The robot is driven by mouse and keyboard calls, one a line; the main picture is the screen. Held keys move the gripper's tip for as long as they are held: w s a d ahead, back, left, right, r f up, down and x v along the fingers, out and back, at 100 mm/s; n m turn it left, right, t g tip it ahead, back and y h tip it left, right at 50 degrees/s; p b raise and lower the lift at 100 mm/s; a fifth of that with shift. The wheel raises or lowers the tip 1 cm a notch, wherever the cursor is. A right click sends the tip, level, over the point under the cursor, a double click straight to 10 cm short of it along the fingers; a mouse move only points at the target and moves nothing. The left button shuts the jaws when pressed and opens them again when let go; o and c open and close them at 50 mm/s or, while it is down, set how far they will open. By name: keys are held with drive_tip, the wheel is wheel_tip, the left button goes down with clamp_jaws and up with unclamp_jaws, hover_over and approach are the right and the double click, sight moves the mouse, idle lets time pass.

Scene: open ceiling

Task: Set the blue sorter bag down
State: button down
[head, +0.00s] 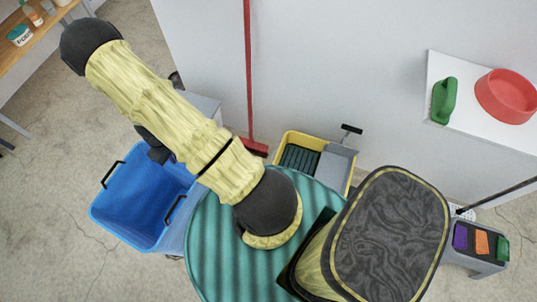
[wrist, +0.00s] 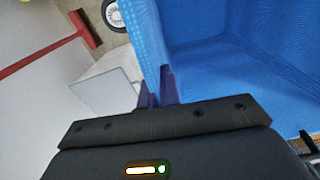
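The blue sorter bag (head: 140,205) is an open-topped blue tub with two black handles, left of centre in the head view. In the wrist view its blue wall and inside (wrist: 235,60) fill the upper right. My gripper (wrist: 158,92) has its two dark purple fingers close together on the bag's rim, with the blue wall between them.
A red broom (head: 249,80) leans on the white wall behind. A yellow mop bucket (head: 288,140) stands right of it. A wooden shelf (head: 45,35) is at upper left. A white ledge (head: 440,62) holds green and red items. Concrete floor (head: 40,200) is clear left of the bag.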

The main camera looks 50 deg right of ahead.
wheel_tip(320, 180, up, 25)
drive_tip(key=w+a+m+p, duration=0.1)
drive_tip(key=w+m+p, duration=0.1)
drive_tip(key=p, duration=1.7)
drive_tip(key=shift+w+a, duration=0.15)
drive_tip(key=shift+a, duration=0.15)
drive_tip(key=shift+d, duration=0.1)
